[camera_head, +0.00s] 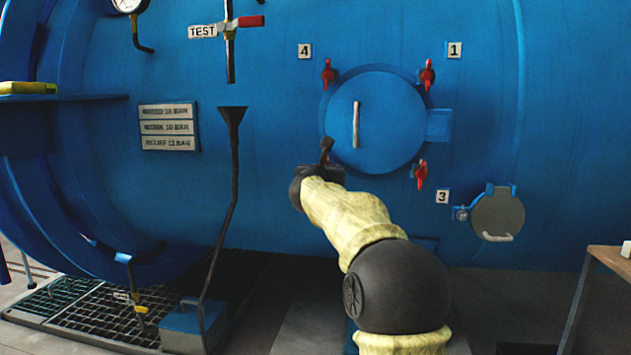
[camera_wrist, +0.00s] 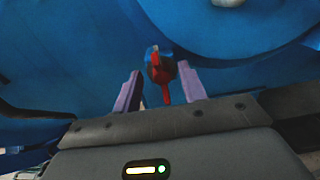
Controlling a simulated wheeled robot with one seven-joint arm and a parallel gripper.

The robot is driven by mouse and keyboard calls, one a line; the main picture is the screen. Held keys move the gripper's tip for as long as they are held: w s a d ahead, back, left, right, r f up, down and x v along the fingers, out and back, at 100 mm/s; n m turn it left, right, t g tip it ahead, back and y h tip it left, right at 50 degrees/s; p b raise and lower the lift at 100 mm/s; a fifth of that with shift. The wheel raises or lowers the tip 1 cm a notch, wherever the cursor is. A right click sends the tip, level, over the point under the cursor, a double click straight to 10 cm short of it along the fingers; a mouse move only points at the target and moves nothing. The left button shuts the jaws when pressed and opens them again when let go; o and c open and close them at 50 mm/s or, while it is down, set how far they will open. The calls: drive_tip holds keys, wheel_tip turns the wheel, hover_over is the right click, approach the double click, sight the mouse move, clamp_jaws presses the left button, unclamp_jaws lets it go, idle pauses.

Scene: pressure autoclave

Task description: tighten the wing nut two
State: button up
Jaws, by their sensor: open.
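The round blue hatch (camera_head: 385,120) with its pale vertical handle (camera_head: 356,125) is closed against the blue vessel wall. Red wing nuts sit around its rim by labels 4 (camera_head: 305,51), 1 (camera_head: 455,50) and 3 (camera_head: 442,196). My gripper (camera_head: 327,153) is at the hatch's lower left, where it mostly hides the wing nut there; no label 2 shows. In the wrist view, my gripper (camera_wrist: 160,72) is open, with a red wing nut (camera_wrist: 161,68) between its two fingers. Its lower wing points down toward the gripper body. I see gaps on both sides of it.
A smaller grey round cover (camera_head: 497,215) is at the right. A black funnel and pipe (camera_head: 234,165) run down the wall left of my arm. A table (camera_head: 608,258) stands at the right edge. A floor grating (camera_head: 90,308) lies at lower left.

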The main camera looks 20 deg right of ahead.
drive_tip(key=v, duration=1.6)
drive_tip(key=shift+s+a+p, duration=0.25)
drive_tip(key=shift+a+p, duration=0.05)
